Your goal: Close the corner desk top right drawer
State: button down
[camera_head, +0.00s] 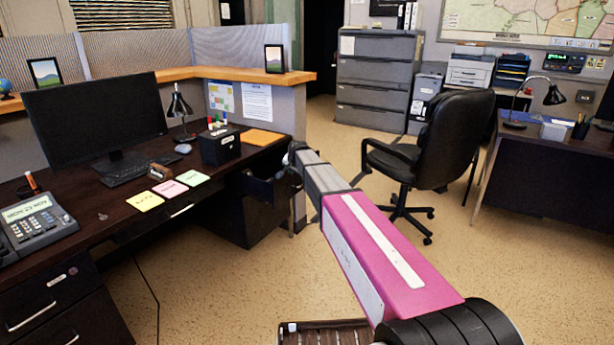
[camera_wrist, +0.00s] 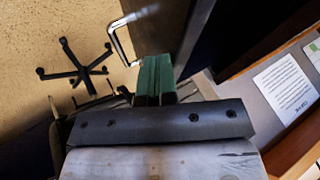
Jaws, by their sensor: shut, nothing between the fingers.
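The corner desk (camera_head: 100,215) is dark and runs along the left of the head view. Its top right drawer (camera_head: 262,188) stands pulled out under the right end of the desk top, partly hidden by my arm. In the wrist view the dark drawer front (camera_wrist: 160,28) shows with a silver bar handle (camera_wrist: 120,40). My gripper (camera_wrist: 154,72) is shut and empty, its green fingertips close to the drawer front beside the handle. I cannot tell whether they touch it. In the head view my gripper (camera_head: 296,152) is at the drawer's right side, its fingertips too small to make out.
A black wheeled chair (camera_head: 440,145) stands right of the drawer. A grey filing cabinet (camera_head: 375,80) is behind it. The desk top holds a monitor (camera_head: 95,115), a phone (camera_head: 37,222), sticky notes and a black box (camera_head: 220,146). The floor (camera_head: 240,285) in front is open.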

jog(key=w+a, duration=1)
jog(key=a, duration=0.3)
jog(key=shift+a, duration=0.35)
